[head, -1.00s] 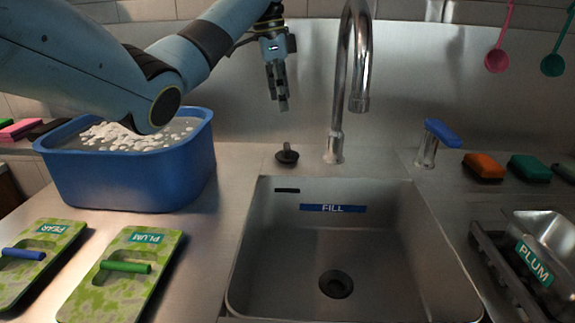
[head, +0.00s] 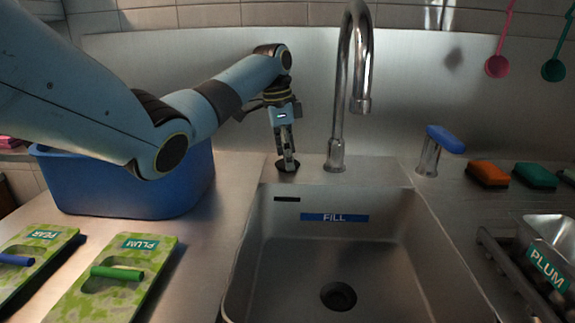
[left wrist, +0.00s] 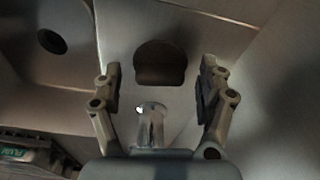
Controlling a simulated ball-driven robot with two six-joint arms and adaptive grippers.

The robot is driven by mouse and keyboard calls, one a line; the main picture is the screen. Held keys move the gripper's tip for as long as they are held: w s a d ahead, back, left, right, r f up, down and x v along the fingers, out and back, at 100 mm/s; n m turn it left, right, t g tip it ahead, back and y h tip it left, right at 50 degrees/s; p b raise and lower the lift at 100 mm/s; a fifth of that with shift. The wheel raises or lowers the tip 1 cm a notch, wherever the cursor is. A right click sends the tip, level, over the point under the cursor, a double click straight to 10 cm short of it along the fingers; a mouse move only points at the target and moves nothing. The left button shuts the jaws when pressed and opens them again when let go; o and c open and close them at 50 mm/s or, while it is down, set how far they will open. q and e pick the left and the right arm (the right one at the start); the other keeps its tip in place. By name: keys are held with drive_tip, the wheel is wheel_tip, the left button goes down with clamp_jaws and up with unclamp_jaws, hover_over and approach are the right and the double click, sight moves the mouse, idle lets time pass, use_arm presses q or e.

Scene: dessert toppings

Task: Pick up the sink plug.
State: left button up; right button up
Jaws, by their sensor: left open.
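The dark sink plug (head: 281,165) sits on the steel counter behind the sink, left of the tap. In the left wrist view a dark rounded shape, seemingly the plug (left wrist: 160,65), shows between and beyond the fingers. My left gripper (head: 288,163) points down at the plug, its fingertips partly covering it in the head view. Its two fingers (left wrist: 158,82) are open, one on each side of that shape. I cannot tell whether they touch it. My right gripper is not in view.
The curved tap (head: 338,120) stands close to the right of my left gripper. The empty sink (head: 300,265), with its open drain (head: 338,296), lies in front. A blue tub (head: 130,195) and green boards (head: 120,285) are left; a blue-handled lever (head: 430,155) is right.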

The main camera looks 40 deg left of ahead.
use_arm(q)
drive_tip(key=shift+f, duration=0.1)
drive_tip(key=c, duration=1.2)
drive_tip(key=shift+d, duration=0.1)
